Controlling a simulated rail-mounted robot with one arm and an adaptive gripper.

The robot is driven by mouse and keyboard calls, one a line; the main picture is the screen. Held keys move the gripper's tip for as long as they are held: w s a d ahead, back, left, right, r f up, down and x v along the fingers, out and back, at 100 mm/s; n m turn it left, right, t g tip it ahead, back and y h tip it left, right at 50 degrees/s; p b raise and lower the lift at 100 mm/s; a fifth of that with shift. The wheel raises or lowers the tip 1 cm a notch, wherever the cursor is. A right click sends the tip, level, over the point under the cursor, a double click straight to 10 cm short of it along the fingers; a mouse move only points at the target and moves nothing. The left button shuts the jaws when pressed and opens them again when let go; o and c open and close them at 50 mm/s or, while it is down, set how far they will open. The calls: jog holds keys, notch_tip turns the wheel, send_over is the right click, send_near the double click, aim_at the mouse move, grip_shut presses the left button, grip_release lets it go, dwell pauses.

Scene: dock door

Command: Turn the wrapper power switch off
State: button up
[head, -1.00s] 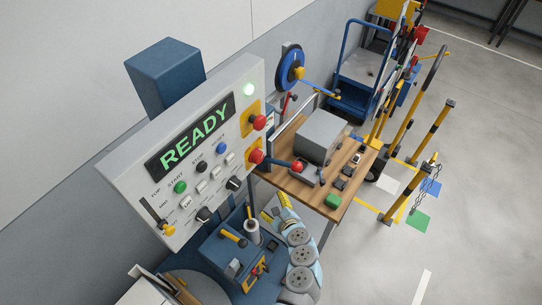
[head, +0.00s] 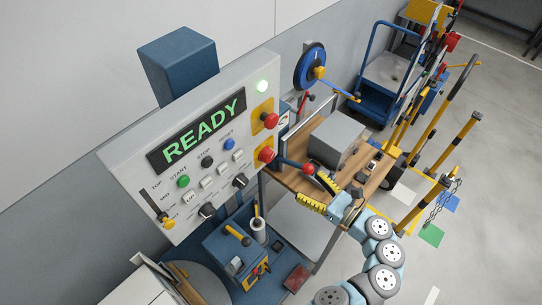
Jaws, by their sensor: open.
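Two black knobs (head: 207,210) (head: 240,180) are lower down. I cannot tell which control is the power switch; no label for it is readable. My gripper (head: 306,186), with yellow-and-black fingers, is open and empty, right of the panel and apart from it.
A red-ball lever (head: 308,168) stands close to my gripper. A wooden table (head: 288,180) with a grey box (head: 337,136) is behind. A blue machine base (head: 215,245) is below the panel. Yellow-black posts (head: 450,150) stand at right.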

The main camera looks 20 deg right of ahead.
aim_at(271, 159)
jog(key=p+x, duration=0.2)
jog(key=x, duration=1.4)
jog(key=shift+c, duration=0.4)
jog(key=c, duration=1.1)
